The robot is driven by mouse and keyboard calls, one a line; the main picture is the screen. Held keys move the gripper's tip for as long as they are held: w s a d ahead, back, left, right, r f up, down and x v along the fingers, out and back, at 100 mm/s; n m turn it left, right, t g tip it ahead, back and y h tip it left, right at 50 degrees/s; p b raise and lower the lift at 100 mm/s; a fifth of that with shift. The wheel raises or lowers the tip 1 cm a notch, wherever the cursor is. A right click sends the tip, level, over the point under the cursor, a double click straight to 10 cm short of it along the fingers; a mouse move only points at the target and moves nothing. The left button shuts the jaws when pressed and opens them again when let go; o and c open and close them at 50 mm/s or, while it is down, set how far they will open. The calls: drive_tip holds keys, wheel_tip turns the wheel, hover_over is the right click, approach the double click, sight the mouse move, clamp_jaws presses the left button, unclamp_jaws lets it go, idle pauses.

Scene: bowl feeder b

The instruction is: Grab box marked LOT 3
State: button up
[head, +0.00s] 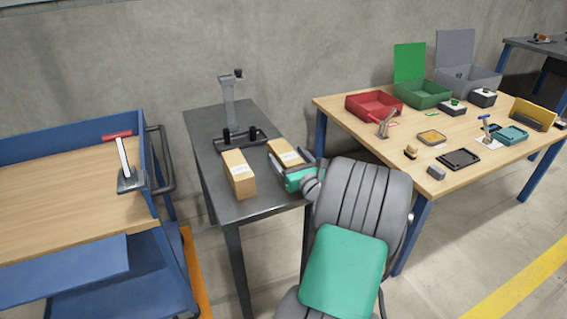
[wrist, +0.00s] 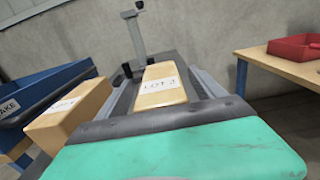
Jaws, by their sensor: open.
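Two tan boxes with white labels stand on a dark narrow table (head: 262,205). In the wrist view the right box (wrist: 163,92) has a label that reads LOT 3, and it lies ahead between my gripper's fingers. The same LOT 3 box (head: 284,150) shows in the head view, partly hidden by my gripper. The other box (head: 238,175) stands to its left; it also shows in the wrist view (wrist: 68,118), its label text hard to read. My gripper (head: 280,166) is open, with a finger on each side of the LOT 3 box. Contact cannot be told.
A grey post stand (head: 229,105) rises behind the boxes. A wooden workbench (head: 400,155) at right holds a red bin (head: 374,105), a green bin (head: 422,94) and small parts. The dark table's front is bare.

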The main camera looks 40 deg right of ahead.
drive_tip(key=x, duration=0.2)
drive_tip(key=shift+w+d, duration=0.15)
drive_tip(key=shift+w, duration=0.2)
drive_tip(key=shift+c, duration=0.2)
clamp_jaws()
idle(0.4)
